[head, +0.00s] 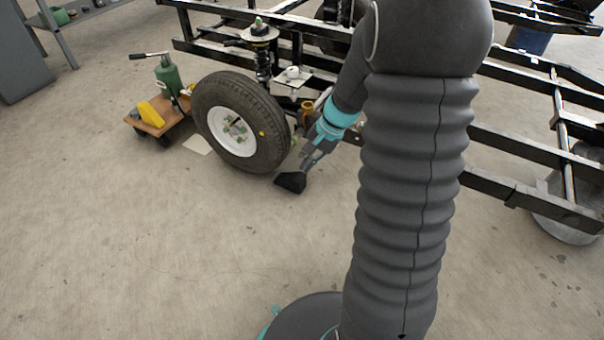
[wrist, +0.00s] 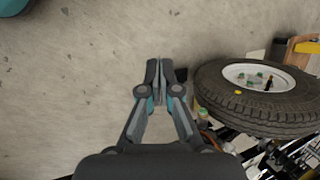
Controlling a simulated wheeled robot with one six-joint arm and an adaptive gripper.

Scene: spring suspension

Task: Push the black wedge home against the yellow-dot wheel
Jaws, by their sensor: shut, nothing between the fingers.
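The wheel with the yellow dot (head: 240,122) is a black tyre on a white rim, standing upright on the floor at the frame's corner. It also shows in the wrist view (wrist: 262,110), at right. The black wedge (head: 290,183) lies on the floor at the tyre's right side, near its foot. In the wrist view only a dark piece of the wedge (wrist: 181,74) shows, between my fingertips and the tyre. My gripper (head: 306,168) is shut and empty, low beside the wedge; its fingers (wrist: 160,68) hide part of it. I cannot tell whether they touch it, or whether wedge and tyre touch.
A black chassis frame (head: 500,145) runs behind the wheel, with a spring strut (head: 263,65) above it. A wooden dolly (head: 158,124) with a yellow wedge (head: 150,114) and a green jack (head: 168,76) stands left of the wheel. The floor in front is clear.

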